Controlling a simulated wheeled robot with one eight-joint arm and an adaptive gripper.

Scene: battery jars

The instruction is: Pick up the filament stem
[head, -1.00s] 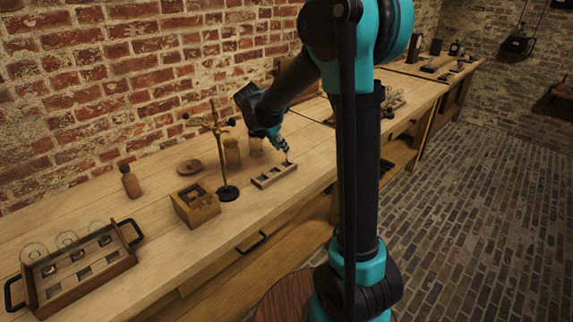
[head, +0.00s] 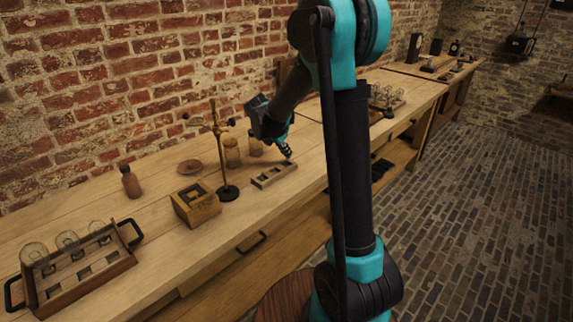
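My gripper (head: 289,157) is small in the head view, pointing down and right at the back right corner of a small slotted wooden holder (head: 262,184). The holder lies flat on the workbench (head: 160,218) and has dark square openings. I cannot make out a filament stem for certain, either in the holder or between the fingertips. Whether the fingers touch the holder or hover just above it is unclear, and their opening is too small to judge.
A brass stand (head: 218,150) rises left of the holder, near a wooden box (head: 196,206). A handled tray (head: 85,285) with glass bulbs lies front left, and a brown bottle (head: 131,182) stands near the wall.

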